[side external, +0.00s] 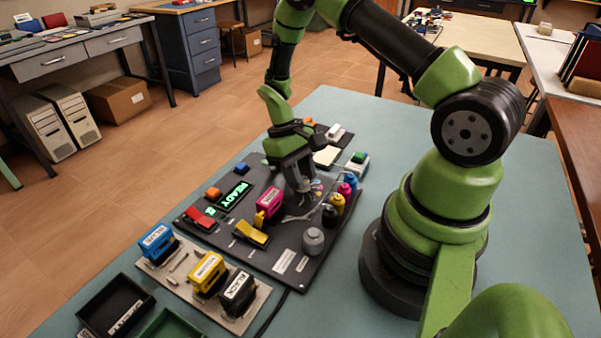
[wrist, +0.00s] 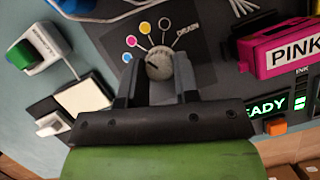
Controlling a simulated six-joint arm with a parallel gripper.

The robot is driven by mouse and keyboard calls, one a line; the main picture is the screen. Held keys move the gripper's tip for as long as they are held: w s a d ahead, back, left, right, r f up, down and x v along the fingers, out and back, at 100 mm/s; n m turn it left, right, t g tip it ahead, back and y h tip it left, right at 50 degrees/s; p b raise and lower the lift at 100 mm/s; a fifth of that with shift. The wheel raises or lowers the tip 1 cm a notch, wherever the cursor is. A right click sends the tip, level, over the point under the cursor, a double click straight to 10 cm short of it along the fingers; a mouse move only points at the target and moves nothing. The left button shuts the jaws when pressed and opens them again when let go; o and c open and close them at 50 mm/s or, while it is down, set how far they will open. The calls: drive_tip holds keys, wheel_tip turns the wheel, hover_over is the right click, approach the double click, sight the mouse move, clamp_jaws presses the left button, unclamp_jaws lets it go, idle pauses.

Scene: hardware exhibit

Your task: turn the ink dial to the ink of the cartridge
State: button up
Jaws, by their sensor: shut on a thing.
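The ink dial (wrist: 160,63) is a round grey knob on the dark panel (wrist: 205,72). Coloured dots, including a magenta dot (wrist: 131,41) and a yellow dot (wrist: 144,27), and a DRAIN label lie around it. My gripper (wrist: 157,76) is shut on the dial, a finger on each side. I cannot tell which mark the dial points at. In the side view my gripper (side external: 301,184) is down on the panel and mostly hides the dial. The magenta cartridge, labelled PINK (wrist: 285,50), sits on the panel; it also shows in the side view (side external: 269,202).
A READY display (side external: 235,195) is lit green. Blue (side external: 158,243), yellow (side external: 207,271) and black (side external: 238,293) cartridges stand on a pale tray. Several ink bottles (side external: 338,203) with tubes stand close right of my gripper. A red rocker (side external: 199,218) and a yellow lever (side external: 251,234) are nearby.

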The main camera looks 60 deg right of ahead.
idle(0.3)
drive_tip(key=o, duration=0.9)
drive_tip(key=v, duration=1)
